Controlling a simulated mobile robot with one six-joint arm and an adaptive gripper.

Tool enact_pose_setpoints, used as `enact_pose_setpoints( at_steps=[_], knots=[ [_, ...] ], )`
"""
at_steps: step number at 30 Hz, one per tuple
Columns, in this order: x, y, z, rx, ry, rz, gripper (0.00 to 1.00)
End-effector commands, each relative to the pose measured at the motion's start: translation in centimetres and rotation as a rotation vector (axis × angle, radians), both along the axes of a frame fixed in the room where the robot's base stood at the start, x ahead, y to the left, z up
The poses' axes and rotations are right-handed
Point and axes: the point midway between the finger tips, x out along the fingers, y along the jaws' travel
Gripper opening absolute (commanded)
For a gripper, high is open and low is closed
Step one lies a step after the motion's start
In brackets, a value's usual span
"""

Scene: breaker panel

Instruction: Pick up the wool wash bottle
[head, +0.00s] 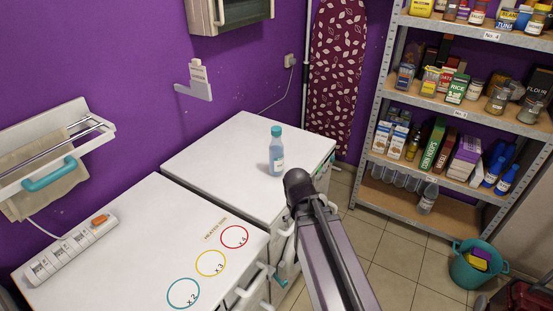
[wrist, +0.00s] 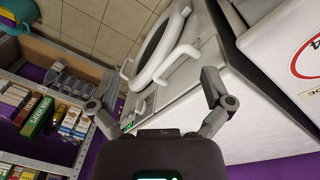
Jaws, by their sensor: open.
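A light blue bottle with a teal cap (head: 277,155) stands upright on the white top of the far appliance (head: 225,150) in the head view. Its label is too small to read, but it is the likely wool wash bottle. It does not show in the wrist view. My gripper (wrist: 158,88) is open, with its two fingers spread and nothing between them. In the wrist view it faces the white appliance front with a round door (wrist: 166,48). In the head view my arm reaches up just right of the appliances and hides the gripper itself.
The near white top (head: 130,240) carries a power strip (head: 72,248) and coloured rings. A wall bracket (head: 196,82) holds a small white item. A shelf unit (head: 370,158) with groceries and bottles stands right. A teal bucket (head: 478,266) is on the floor. Around the bottle is clear.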

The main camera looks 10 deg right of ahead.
Motion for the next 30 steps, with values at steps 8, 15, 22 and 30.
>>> enact_pose_setpoints(
  at_steps=[8,15,22,30],
  knots=[
    [7.0,0.1,-0.9,-0.248,-0.218,-0.213,1.0],
    [13.6,2.1,0.4,-0.406,-0.53,-0.372,1.0],
    [19.3,6.1,2.7,-0.452,-0.869,-0.461,1.0],
    [22.7,10.2,5.0,-0.417,-1.128,-0.486,1.0]
  ],
)
